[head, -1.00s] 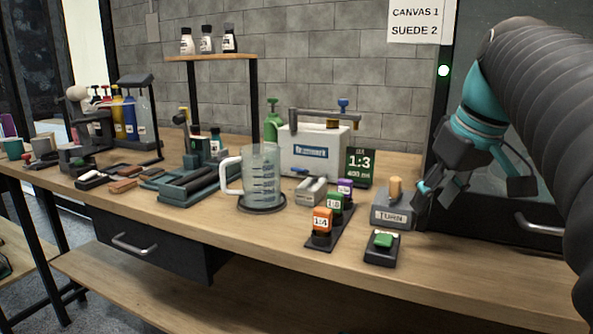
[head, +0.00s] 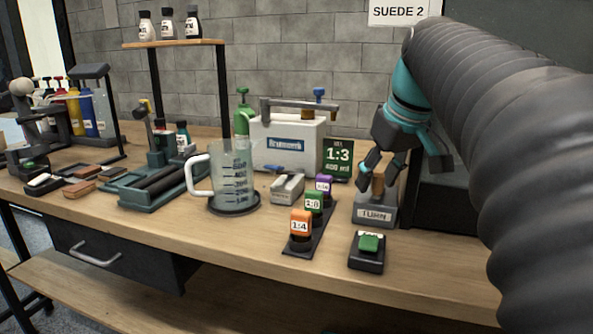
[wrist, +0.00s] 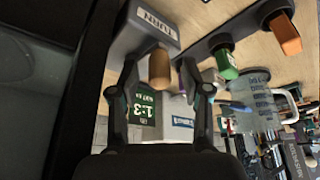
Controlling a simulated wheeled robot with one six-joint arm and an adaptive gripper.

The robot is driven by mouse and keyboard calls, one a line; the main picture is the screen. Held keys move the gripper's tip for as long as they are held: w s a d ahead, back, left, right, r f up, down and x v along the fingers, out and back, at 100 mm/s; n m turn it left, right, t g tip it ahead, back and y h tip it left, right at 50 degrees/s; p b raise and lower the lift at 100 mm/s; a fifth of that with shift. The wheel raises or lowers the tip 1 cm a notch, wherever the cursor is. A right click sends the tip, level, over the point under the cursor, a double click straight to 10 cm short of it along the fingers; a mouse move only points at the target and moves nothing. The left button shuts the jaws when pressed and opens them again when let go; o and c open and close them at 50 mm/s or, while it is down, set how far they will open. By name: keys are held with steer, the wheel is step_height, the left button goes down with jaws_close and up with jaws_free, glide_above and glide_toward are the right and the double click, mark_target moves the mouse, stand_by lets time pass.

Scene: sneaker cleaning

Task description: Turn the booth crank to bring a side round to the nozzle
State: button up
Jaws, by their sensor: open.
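The booth crank is a grey block labelled TURN (head: 374,212) with an upright tan wooden knob (head: 378,184), at the right of the bench beside the dark booth (head: 440,200). My gripper (head: 375,172) is open at the knob, its fingers reaching down over it in the head view. In the wrist view the knob (wrist: 159,70) stands between the two spread fingers of my gripper (wrist: 160,88), and the TURN block (wrist: 143,30) is beyond. I cannot tell whether a finger touches the knob. The nozzle is not identifiable.
A green button on a black base (head: 368,250) sits in front of the crank. Orange, green and purple dispenser buttons (head: 301,226) stand to its left, with a clear jug (head: 234,176) and a white machine (head: 288,145) behind. The bench front right is clear.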

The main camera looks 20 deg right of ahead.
jaws_close()
steer(key=m, duration=0.2)
steer(key=w+a+m+h, duration=0.1)
steer(key=m, duration=0.1)
steer(key=shift+w+a+h, duration=0.1)
steer(key=shift+w+h, duration=0.05)
steer(key=shift+h, duration=0.15)
steer(key=m, duration=0.1)
steer(key=w+m+h, duration=0.1)
steer(key=m, duration=0.1)
steer(key=w+m+g, duration=0.1)
steer(key=shift+a+h, duration=0.3)
steer(key=shift+a, duration=0.05)
steer(key=shift+w+d+m+g+h, duration=0.15)
steer(key=shift+w+m+g+h, duration=0.3)
steer(key=shift+m, duration=1.1)
steer(key=shift+w+d+m+g+h, duration=0.15)
steer(key=shift+w+m+g, duration=0.45)
steer(key=shift+m, duration=0.9)
steer(key=shift+w+d+m+g+h, duration=0.1)
steer(key=shift+w+m+g+h, duration=0.45)
steer(key=shift+m, duration=1)
steer(key=shift+w+y, duration=0.15)
steer(key=shift+y, duration=0.1)
